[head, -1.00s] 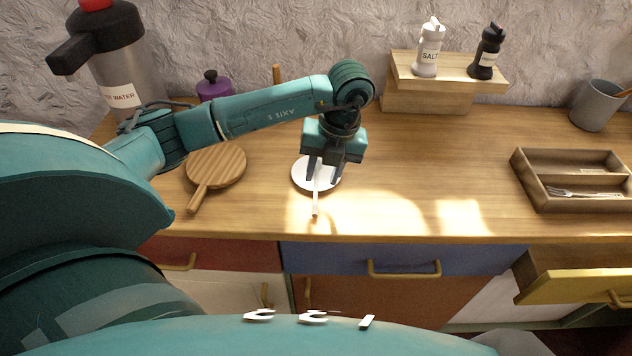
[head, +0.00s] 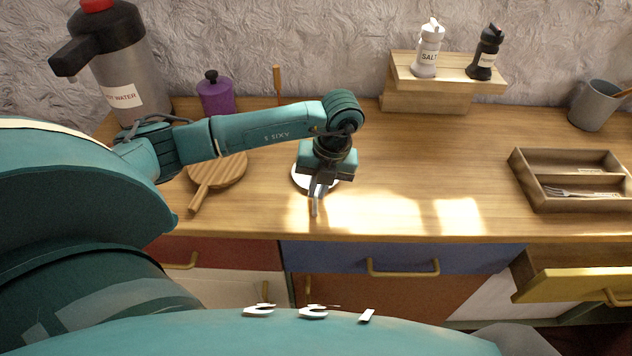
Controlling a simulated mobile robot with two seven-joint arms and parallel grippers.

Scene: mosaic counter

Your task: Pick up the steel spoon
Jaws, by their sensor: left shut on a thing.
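The steel spoon (head: 315,207) lies with its handle end pointing toward the counter's front edge, in a patch of sunlight. A white saucer (head: 299,180) is under my left gripper, and the gripper hides most of it and the rest of the spoon. My left gripper (head: 317,191) points down and is shut on the spoon's handle. I cannot tell whether the spoon is clear of the saucer. My right gripper is not in the head view.
A round wooden board (head: 222,172) lies left of the saucer. A wooden cutlery tray (head: 530,194) with a fork (head: 572,193) is at the right, above an open yellow drawer (head: 570,286). A salt shaker (head: 428,50) and a dark shaker (head: 485,55) stand on a wooden riser (head: 430,102).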

